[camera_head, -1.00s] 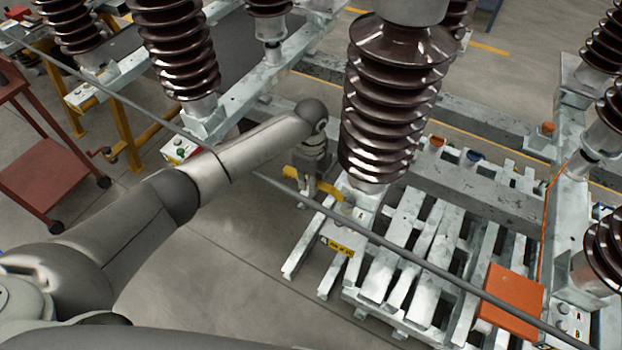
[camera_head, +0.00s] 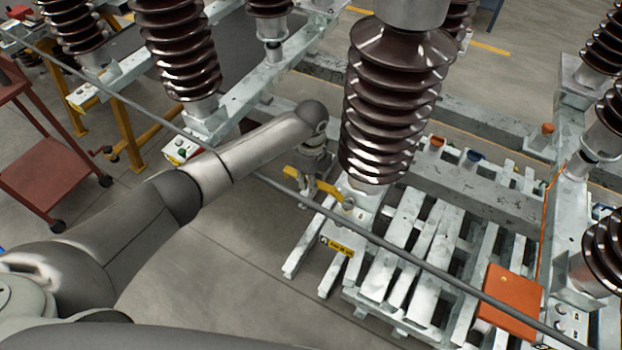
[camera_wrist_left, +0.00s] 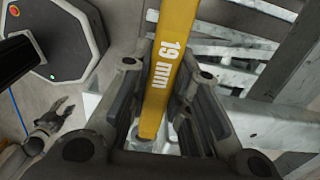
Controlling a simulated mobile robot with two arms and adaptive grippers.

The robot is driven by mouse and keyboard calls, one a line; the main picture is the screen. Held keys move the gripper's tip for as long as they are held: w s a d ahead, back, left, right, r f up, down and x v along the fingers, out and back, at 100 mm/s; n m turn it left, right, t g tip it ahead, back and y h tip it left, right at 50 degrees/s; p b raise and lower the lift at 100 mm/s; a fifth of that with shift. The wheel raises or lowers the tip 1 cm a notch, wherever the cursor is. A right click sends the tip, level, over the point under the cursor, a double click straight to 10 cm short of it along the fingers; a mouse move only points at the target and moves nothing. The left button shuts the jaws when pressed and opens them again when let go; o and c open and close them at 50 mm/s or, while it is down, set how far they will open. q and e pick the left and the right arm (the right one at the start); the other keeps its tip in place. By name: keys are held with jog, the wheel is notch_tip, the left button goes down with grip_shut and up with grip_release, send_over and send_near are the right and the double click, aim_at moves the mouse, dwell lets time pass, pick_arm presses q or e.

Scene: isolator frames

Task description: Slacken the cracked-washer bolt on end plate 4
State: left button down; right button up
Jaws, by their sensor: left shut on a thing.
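My left gripper (camera_head: 312,170) is shut on a yellow wrench (camera_wrist_left: 172,50) marked "19 mm". In the head view the wrench (camera_head: 328,189) points toward the end plate (camera_head: 362,215) under the large brown ribbed insulator. In the left wrist view it runs between the dark fingers (camera_wrist_left: 165,85), and its far end meets a pale metal part (camera_wrist_left: 165,146). The bolt and its washer are too small and covered to make out. A small claw-like shape (camera_wrist_left: 60,115) at the lower left of the wrist view looks like my right gripper; its jaws are unclear.
A long grey bar (camera_head: 400,255) crosses the head view in front of the frame. A yellow-black label (camera_head: 341,247) is on the near plate. An orange box (camera_head: 511,296) lies on the slats at right.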

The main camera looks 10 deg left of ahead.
pick_arm(q)
jog(key=shift+f+b, duration=0.75)
jog(key=shift+f, duration=0.4)
dwell(0.4)
jog(key=shift+s+r+n+p, duration=0.25)
jog(key=shift+n+p, duration=0.05)
jog(key=shift+p, duration=0.6)
jog(key=s+d+n+p, duration=0.2)
jog(key=s+n+p, duration=0.8)
jog(key=p, duration=0.5)
jog(key=shift+s+d+f+n, duration=0.15)
jog(key=shift+f+n, duration=0.1)
jog(key=shift+n, duration=0.45)
jog(key=shift+r, duration=0.1)
